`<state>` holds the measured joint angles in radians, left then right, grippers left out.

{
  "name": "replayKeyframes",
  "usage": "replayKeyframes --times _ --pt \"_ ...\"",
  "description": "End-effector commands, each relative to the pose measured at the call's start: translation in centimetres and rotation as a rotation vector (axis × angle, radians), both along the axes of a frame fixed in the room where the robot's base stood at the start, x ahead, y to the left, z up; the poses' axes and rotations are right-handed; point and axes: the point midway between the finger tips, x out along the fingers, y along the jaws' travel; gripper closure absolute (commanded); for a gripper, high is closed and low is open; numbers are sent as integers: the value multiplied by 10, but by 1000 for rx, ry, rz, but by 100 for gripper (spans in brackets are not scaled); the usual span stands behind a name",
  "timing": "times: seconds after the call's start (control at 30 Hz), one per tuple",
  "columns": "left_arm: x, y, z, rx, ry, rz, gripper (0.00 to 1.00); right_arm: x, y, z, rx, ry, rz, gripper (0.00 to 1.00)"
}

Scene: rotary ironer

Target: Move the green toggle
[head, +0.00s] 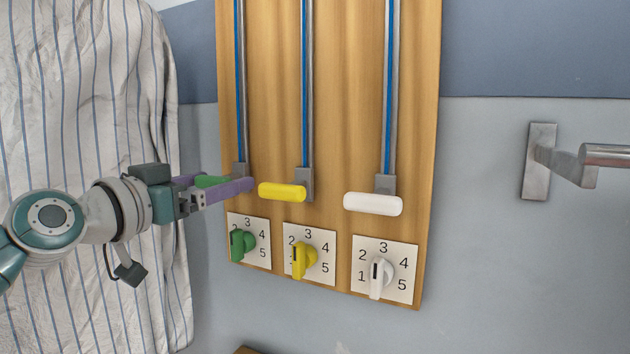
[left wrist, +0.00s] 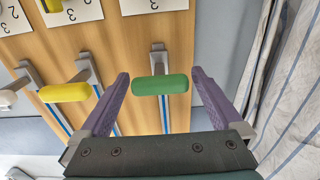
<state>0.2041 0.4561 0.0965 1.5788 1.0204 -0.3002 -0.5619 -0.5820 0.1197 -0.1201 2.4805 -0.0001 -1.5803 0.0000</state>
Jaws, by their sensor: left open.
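The green handle (head: 211,181) is a short rounded bar on a grey bracket at the lower end of the left blue-and-grey rail. In the head view my left gripper (head: 222,187) is beside it, and a purple finger partly covers it. In the left wrist view the green handle (left wrist: 162,85) sits between the two spread purple fingers of the left gripper (left wrist: 160,75), with a gap on each side. The gripper is open and holds nothing. A green knob (head: 240,243) is on the numbered plate below. My right gripper is in neither view.
A wooden board (head: 345,100) carries the rails. A yellow handle (head: 282,192) is close right of my fingers; a white handle (head: 373,204) is further right. Yellow (head: 303,258) and white knobs (head: 380,277) are below. Striped cloth (head: 85,90) hangs left; a metal bar (head: 607,155) is right.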

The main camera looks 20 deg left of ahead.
Motion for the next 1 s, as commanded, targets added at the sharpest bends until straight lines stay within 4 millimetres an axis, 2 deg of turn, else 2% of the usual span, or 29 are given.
replayKeyframes --times 0.2,1.0 --pt "0 0 0 0 0 0 0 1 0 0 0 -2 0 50" --pt "0 0 0 1 0 0 90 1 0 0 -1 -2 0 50"
